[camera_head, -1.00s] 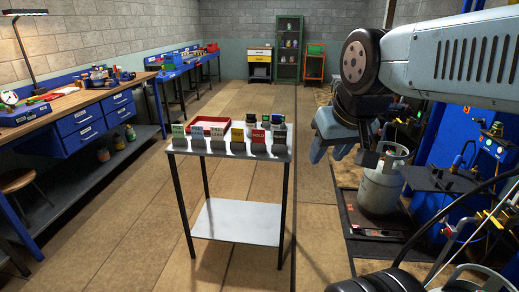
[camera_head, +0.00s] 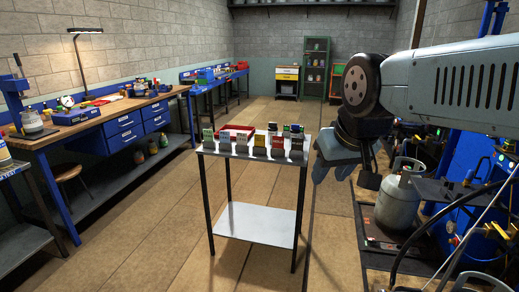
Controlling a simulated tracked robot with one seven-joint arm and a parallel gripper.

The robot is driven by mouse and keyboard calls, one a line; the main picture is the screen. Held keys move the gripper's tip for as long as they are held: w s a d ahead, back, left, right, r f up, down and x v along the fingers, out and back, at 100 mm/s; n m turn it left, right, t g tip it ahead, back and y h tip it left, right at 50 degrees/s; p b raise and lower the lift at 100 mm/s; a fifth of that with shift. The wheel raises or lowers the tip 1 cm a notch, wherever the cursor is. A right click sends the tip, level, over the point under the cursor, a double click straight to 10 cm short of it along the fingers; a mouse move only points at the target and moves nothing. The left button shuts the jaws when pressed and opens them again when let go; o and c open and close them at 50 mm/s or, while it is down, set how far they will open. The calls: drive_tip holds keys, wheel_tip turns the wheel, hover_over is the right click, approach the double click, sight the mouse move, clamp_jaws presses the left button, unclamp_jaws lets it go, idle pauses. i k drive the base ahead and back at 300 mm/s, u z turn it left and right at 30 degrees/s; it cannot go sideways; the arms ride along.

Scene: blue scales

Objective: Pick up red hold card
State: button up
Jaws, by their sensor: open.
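The red hold card (camera_head: 277,141) stands upright in a small grey holder on the metal-topped table (camera_head: 258,158). It is in the row of cards along the front edge, right of a yellow card (camera_head: 259,140). My gripper (camera_head: 340,174) is open and empty, to the right of the table and apart from the card. It points downward, and part of it is hidden by my wrist.
Green and pale cards stand left of the yellow one, with a red tray (camera_head: 237,129) and small objects behind. A white gas cylinder (camera_head: 399,195) stands right of my gripper. A workbench (camera_head: 110,110) runs along the left. The floor in front is clear.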

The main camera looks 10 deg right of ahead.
sight(278, 141)
drive_tip(key=u, duration=1.3)
drive_tip(key=i, duration=1.65)
drive_tip(key=z, duration=2.6)
drive_tip(key=k, duration=0.5)
drive_tip(key=z, duration=0.05)
